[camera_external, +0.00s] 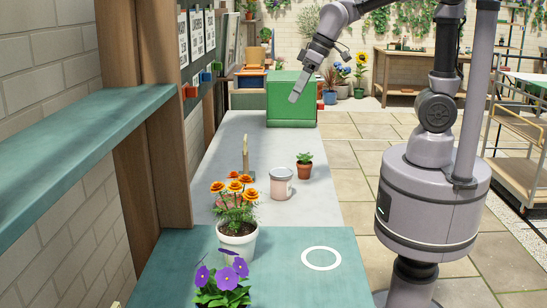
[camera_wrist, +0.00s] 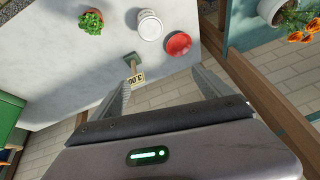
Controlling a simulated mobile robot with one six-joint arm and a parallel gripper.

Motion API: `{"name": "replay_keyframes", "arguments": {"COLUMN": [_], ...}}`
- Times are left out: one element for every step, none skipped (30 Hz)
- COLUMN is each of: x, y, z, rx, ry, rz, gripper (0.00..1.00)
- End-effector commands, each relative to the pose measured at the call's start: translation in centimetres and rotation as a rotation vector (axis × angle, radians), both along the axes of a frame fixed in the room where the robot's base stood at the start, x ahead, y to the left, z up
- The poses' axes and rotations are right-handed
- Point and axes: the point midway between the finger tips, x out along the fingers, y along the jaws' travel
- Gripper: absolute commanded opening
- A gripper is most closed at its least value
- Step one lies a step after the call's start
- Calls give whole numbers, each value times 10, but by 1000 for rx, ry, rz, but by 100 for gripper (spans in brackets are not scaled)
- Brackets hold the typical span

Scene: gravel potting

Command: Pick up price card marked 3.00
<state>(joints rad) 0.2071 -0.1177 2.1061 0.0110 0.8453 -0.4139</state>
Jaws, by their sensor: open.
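The price card (camera_wrist: 136,78) shows in the wrist view as a small tan tag with dark figures that read 3.00 upside down. It sits on a thin stem with a green base (camera_wrist: 131,57) on the pale counter. In the external view a thin tan upright piece (camera_external: 246,155), seen nearly edge-on, seems to be the same card; its figures cannot be read there. My gripper (camera_wrist: 163,77) is open, its fingers apart, with the card appearing near the left fingertip. Nothing is held. In the external view the arm's end (camera_external: 294,96) hangs in front of the green box, above the counter.
A white pot (camera_wrist: 150,25), a red dish (camera_wrist: 178,43) and a small green plant (camera_wrist: 91,21) stand near the card. Orange flowers (camera_external: 236,220) and purple flowers (camera_external: 222,278) stand closer to the camera. A green box (camera_external: 292,105) is at the counter's far end.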

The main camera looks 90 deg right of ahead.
Motion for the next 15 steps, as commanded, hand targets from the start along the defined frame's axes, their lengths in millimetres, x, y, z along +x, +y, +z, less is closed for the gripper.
{"name": "replay_keyframes", "arguments": {"x": [31, 48, 67, 78, 88, 97, 102, 105, 109, 112, 114, 117, 120, 124, 129], "y": [-26, -41, -59, -71, -82, -92, -99, -104, -107, -109, -109, -109, -108, -108, -108], "z": [10, 7, 1, -5, -10, -18, -22, -27, -33, -39, -46, -58, -68, -78, -89], "rx": [-27, -47, -69, -85, -98, -109, -116, -122, -127, -128, -129, -128, -129, -128, -129], "ry": [27, 33, 42, 47, 51, 56, 59, 60, 61, 62, 63, 64, 64, 65, 64], "rz": [24, 46, 72, 89, 104, 120, 129, 136, 143, 146, 147, 149, 149, 148, 149], "gripper": [89, 89, 89, 89, 89, 89, 89, 89, 89, 89, 89, 89, 89, 89, 89]}}
